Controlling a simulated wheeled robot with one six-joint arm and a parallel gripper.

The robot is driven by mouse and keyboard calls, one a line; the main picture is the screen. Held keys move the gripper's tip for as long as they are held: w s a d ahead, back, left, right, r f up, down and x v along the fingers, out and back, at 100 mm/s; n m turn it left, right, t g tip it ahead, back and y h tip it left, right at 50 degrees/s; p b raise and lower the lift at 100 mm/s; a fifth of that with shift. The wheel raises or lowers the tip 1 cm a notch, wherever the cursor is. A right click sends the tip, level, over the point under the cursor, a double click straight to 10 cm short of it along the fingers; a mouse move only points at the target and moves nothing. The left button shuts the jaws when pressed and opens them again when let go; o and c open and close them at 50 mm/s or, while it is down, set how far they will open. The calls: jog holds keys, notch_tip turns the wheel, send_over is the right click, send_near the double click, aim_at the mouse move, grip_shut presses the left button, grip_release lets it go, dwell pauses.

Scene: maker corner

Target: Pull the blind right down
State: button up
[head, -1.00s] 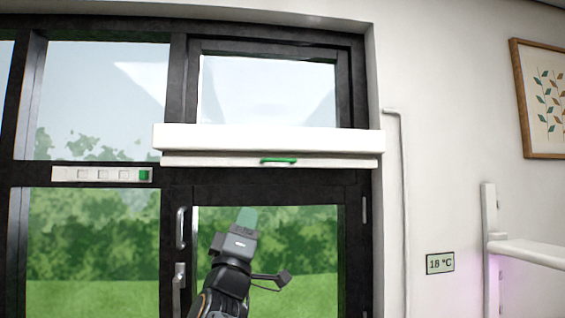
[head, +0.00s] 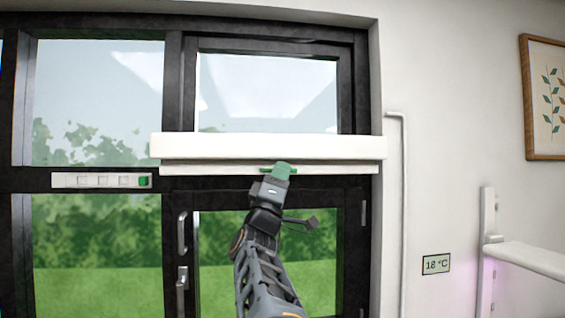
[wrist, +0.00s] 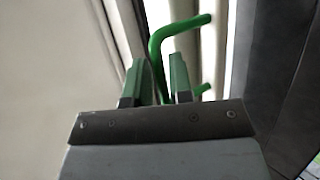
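The blind is rolled up in a white cassette (head: 270,146) across the window, with its pale bottom bar (head: 220,169) just below. A green handle (head: 265,170) is on the bar, partly hidden behind my gripper (head: 283,166). In the wrist view the green handle (wrist: 180,28) runs down between the two green fingers of my gripper (wrist: 157,78). The fingers stand apart with space beside the handle's grip, so they look open around it and not closed on it. The far part of the grip is partly hidden by the fingers.
A dark-framed window door with a silver handle (head: 182,231) is below the blind. A white switch strip (head: 102,180) with a green end is at left.

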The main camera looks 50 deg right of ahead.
jog(key=shift+w+d+r, duration=0.1)
jog(key=shift+d+r, duration=0.25)
jog(key=shift+r, duration=0.05)
grip_shut()
